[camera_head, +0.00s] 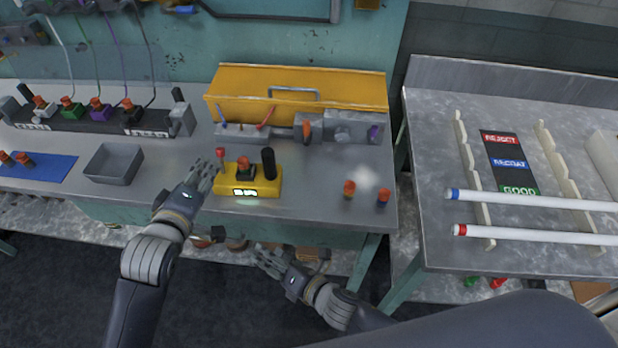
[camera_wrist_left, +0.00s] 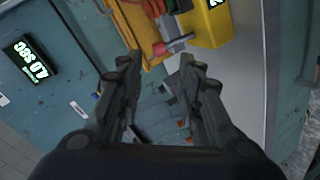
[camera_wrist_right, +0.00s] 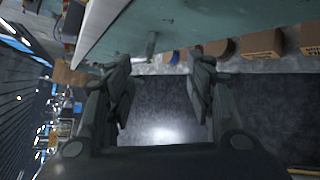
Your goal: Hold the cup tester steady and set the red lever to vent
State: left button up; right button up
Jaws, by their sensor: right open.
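The yellow cup tester (camera_head: 232,187) stands near the bench's front edge, with a lit display on its front and a black upright post (camera_head: 268,163) at its right. An orange-topped cup (camera_head: 243,164) sits on it. The red lever (camera_head: 220,153) sticks up at its left end. My left gripper (camera_head: 205,172) is open and empty, just left of the tester and near the lever. In the left wrist view the fingers (camera_wrist_left: 158,65) are spread, with the tester's yellow body (camera_wrist_left: 211,28) beyond them. My right gripper (camera_head: 268,258) is open and empty, in front of and below the bench edge.
A yellow toolbox (camera_head: 300,90) stands behind the tester. A grey tray (camera_head: 114,163) and blue mat (camera_head: 40,166) lie left. Two orange-topped cups (camera_head: 349,188) (camera_head: 383,197) stand right on otherwise clear bench. A second table (camera_head: 440,150) holds white tubes on racks.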

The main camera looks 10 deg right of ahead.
notch_tip(320, 180, up, 10)
jog(key=a+n+y, duration=0.2)
jog(key=n+y, duration=0.1)
jog(key=n, duration=0.4)
jog(key=n+t+y, duration=0.1)
jog(key=n+y, duration=0.1)
jog(key=n, duration=0.5)
send_near(274, 163)
jog(key=shift+w+a+f, duration=0.1)
jog(key=shift+a+f, duration=0.4)
jog(key=shift+f, duration=0.05)
jog(key=shift+w+d+r, duration=0.15)
jog(key=shift+r, duration=0.15)
jog(key=x, duration=1)
jog(key=shift+w+r, duration=0.2)
jog(key=shift+w, duration=0.05)
